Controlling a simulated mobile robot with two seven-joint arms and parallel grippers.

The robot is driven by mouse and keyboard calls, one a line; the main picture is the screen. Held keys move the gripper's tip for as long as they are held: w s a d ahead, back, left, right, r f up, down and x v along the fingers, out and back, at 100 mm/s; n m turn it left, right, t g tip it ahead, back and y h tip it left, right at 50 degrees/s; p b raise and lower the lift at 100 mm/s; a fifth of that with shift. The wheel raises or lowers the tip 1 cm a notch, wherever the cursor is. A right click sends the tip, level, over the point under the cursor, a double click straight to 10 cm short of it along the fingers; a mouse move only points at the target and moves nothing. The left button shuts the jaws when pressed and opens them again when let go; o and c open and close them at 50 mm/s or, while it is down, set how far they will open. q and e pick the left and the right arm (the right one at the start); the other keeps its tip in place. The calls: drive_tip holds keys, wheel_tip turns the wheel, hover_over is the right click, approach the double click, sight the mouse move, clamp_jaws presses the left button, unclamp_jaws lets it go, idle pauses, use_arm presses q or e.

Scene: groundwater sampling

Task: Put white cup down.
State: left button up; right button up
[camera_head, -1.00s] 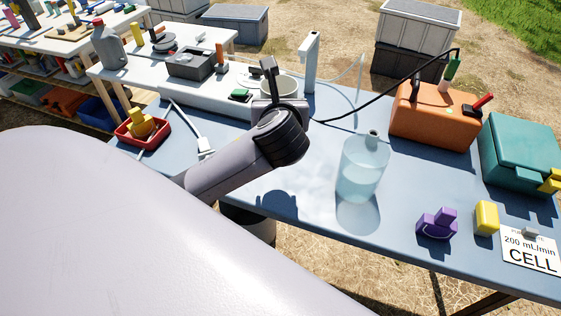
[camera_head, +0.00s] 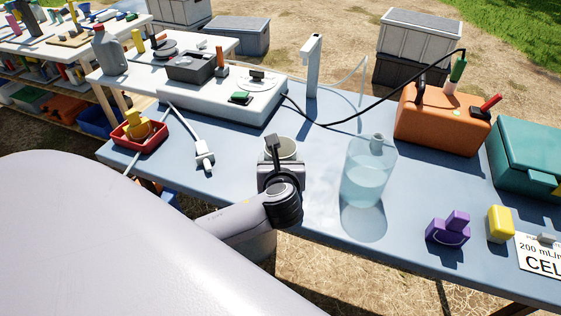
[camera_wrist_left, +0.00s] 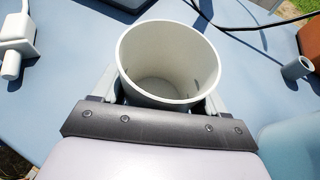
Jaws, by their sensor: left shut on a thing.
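The white cup (camera_head: 283,145) is upright over the blue table (camera_head: 330,215), left of the clear water jug (camera_head: 368,172). My left gripper (camera_head: 276,155) is shut on it, and the gripper body hides much of its side in the head view. In the left wrist view the cup (camera_wrist_left: 170,62) stands between the two fingers, open end up, and looks empty inside. I cannot tell whether the cup's base touches the table. My right gripper is not in view.
A white device with a round plate (camera_head: 258,82) stands behind the cup. A white probe (camera_head: 204,155) and a red tray (camera_head: 140,135) are to the left. An orange case (camera_head: 443,122), a purple piece (camera_head: 448,229) and a yellow block (camera_head: 500,224) are to the right.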

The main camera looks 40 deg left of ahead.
use_arm(q)
drive_tip(key=o, duration=1.1)
drive_tip(key=shift+r, duration=0.1)
drive_tip(key=p+v, duration=0.2)
drive_tip(key=v, duration=1)
